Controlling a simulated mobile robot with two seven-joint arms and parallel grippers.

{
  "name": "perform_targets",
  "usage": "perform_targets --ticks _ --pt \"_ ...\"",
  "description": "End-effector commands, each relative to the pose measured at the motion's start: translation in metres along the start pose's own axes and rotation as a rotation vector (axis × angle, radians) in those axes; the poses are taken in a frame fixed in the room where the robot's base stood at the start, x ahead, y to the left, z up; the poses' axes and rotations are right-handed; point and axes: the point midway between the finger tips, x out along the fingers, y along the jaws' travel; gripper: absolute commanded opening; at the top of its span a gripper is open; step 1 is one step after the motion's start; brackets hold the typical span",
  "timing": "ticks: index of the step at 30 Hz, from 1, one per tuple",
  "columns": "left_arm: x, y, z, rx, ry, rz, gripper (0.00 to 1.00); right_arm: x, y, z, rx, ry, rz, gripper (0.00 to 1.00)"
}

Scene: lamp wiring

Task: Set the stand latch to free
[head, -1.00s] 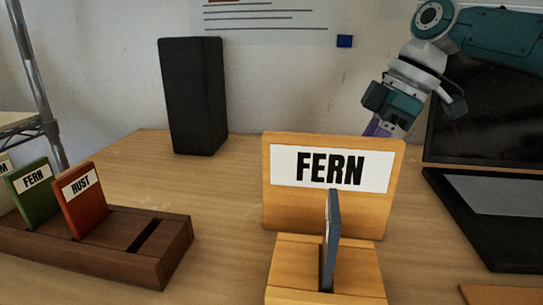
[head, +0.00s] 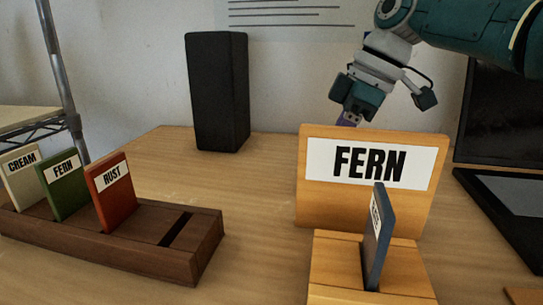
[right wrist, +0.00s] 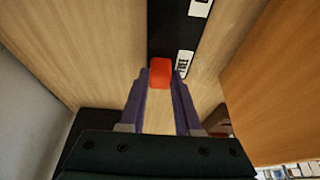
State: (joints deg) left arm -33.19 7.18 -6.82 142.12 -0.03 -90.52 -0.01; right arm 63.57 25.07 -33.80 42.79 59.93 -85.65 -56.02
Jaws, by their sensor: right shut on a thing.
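The wooden stand (head: 315,212) has an upright back board with a FERN label (head: 368,163). A blue-grey card (head: 378,240) stands upright in the slot of its front block. My right gripper (head: 347,118) is behind the back board, its fingertips partly hidden by the board's top edge. In the right wrist view its purple fingers (right wrist: 160,82) are shut on a small red latch knob (right wrist: 160,72). The latch is hidden in the head view. My left gripper is not in view.
A dark brown rack (head: 130,245) at left holds CREAM (head: 22,178), FERN (head: 64,186) and RUST (head: 112,195) cards, with an empty slot at its right end. A black speaker (head: 218,92) stands behind. A laptop (head: 500,200) is at right. Table between rack and stand is clear.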

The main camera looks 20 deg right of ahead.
Motion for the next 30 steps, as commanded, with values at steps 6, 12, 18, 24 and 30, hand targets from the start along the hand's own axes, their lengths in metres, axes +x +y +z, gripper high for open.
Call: perform_targets --ticks 6,12,18,24,30 --pt "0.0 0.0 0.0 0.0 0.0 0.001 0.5 0.001 -0.001 -0.005 -0.004 0.01 0.002 0.0" --pt "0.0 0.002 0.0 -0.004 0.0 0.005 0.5 0.001 -0.001 -0.005 -0.005 0.011 0.001 0.43" --pt "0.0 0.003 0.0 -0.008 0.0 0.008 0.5 0.001 0.0 -0.004 -0.003 0.007 0.002 0.62" --pt "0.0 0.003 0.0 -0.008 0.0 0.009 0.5 0.001 0.0 -0.003 -0.002 0.006 0.002 0.62" --pt "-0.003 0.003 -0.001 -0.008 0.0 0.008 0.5 -0.019 0.001 -0.004 -0.003 0.008 0.005 0.62"
